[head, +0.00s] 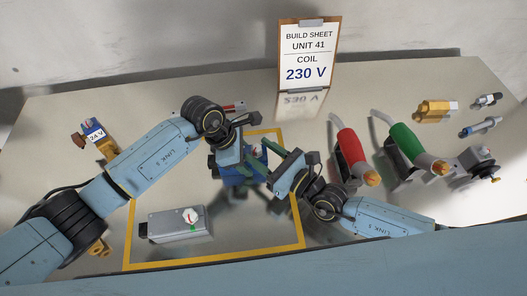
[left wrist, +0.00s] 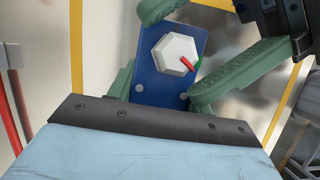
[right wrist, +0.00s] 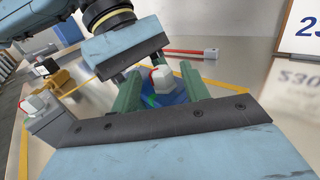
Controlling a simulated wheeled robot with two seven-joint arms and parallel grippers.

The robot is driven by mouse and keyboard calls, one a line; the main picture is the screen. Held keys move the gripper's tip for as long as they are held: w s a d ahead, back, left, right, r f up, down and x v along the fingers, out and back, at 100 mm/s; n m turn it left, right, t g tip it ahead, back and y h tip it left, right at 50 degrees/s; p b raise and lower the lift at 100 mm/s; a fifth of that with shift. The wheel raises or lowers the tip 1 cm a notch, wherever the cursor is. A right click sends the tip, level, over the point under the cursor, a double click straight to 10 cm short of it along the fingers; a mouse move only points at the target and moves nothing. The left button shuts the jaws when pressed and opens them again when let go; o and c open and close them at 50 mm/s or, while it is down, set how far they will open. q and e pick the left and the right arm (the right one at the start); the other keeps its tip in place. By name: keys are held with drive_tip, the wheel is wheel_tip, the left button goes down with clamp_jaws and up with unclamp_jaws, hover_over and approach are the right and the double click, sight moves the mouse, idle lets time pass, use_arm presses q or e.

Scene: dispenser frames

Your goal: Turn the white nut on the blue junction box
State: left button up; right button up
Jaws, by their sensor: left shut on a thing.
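The blue junction box (head: 230,181) stands inside the yellow outline, partly hidden by my grippers. Its white hexagonal nut (left wrist: 172,54) bears a red mark, close to a green mark on the blue face in the left wrist view. My left gripper (head: 235,174) is shut on the box. My right gripper (head: 260,165) reaches in from the right, its green fingers on either side of the nut. The right wrist view shows the nut (right wrist: 162,79) between these fingers with visible gaps, so that gripper looks open.
A grey box (head: 175,226) with a white knob stands at the front left of the outline. A 24 V unit (head: 95,134) is at the left. Red (head: 350,147) and green (head: 405,142) handled tools stand at the right. A build sheet (head: 308,55) reads 230 V.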

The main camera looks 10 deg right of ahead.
drive_tip(key=v, duration=1.2)
